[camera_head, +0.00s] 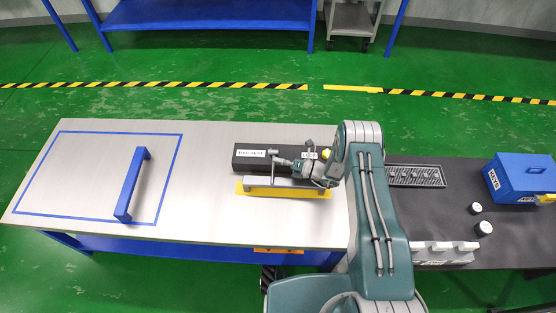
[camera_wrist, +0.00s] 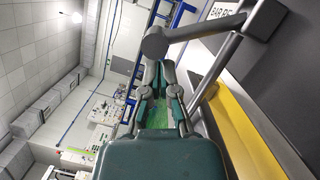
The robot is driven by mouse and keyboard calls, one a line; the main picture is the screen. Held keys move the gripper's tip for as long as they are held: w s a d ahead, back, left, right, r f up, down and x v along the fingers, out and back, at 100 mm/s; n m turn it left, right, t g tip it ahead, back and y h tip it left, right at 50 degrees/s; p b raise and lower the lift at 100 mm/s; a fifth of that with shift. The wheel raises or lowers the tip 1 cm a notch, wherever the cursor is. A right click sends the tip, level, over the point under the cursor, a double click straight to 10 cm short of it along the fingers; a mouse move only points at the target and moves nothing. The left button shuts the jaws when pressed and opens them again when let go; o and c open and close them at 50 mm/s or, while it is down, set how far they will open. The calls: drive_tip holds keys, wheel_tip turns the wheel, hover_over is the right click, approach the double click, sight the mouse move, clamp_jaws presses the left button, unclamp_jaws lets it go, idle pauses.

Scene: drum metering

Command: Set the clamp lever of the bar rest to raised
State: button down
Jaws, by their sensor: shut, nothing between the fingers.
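The bar rest is a dark block with a white label (camera_head: 250,153) on the bench, beside a yellow base strip (camera_head: 262,190). The clamp lever (camera_head: 273,153) appears as a grey rod with a thick round end. In the wrist view the lever (camera_wrist: 200,32) runs across the top, its round end just beyond my fingertips. A thinner grey rod slants down from it on the right. My gripper (camera_head: 284,162) is shut and empty, close to the lever; it also shows in the wrist view (camera_wrist: 156,68). Whether it touches the lever cannot be told. My arm hides the bar rest's right end.
A blue handle (camera_head: 131,184) stands within a blue-taped outline on the left of the bench. To the right, a dark surface holds a slotted tray (camera_head: 414,176), a blue box (camera_head: 520,178), two round white-topped items and white blocks (camera_head: 438,252). The bench's middle left is clear.

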drive_tip(key=shift+w+r+m+h, duration=0.3)
drive_tip(key=shift+w+r+m, duration=0.15)
drive_tip(key=shift+m, duration=0.35)
drive_tip(key=shift+w+r+m+h, duration=0.3)
drive_tip(key=shift+w+r+m, duration=0.5)
drive_tip(key=shift+m, duration=0.6)
drive_tip(key=shift+w+r+m+h, duration=0.3)
drive_tip(key=shift+w+m, duration=0.4)
drive_tip(key=shift+m, duration=0.2)
drive_tip(key=shift+w+r+m+g, duration=0.2)
drive_tip(key=shift+w+m+g, duration=0.1)
drive_tip(key=shift+w+m, duration=0.85)
drive_tip(key=shift+w, duration=1.1)
drive_tip(key=shift+w+f, duration=0.2)
drive_tip(key=shift+w, duration=0.75)
drive_tip(key=shift+d+h, duration=0.15)
drive_tip(key=shift+h, duration=0.15)
drive_tip(key=f+v, duration=0.1)
drive_tip(key=v, duration=1)
drive_tip(key=shift+s+d+r, duration=0.2)
drive_tip(key=shift+d+r, duration=0.1)
drive_tip(key=shift+r, duration=0.05)
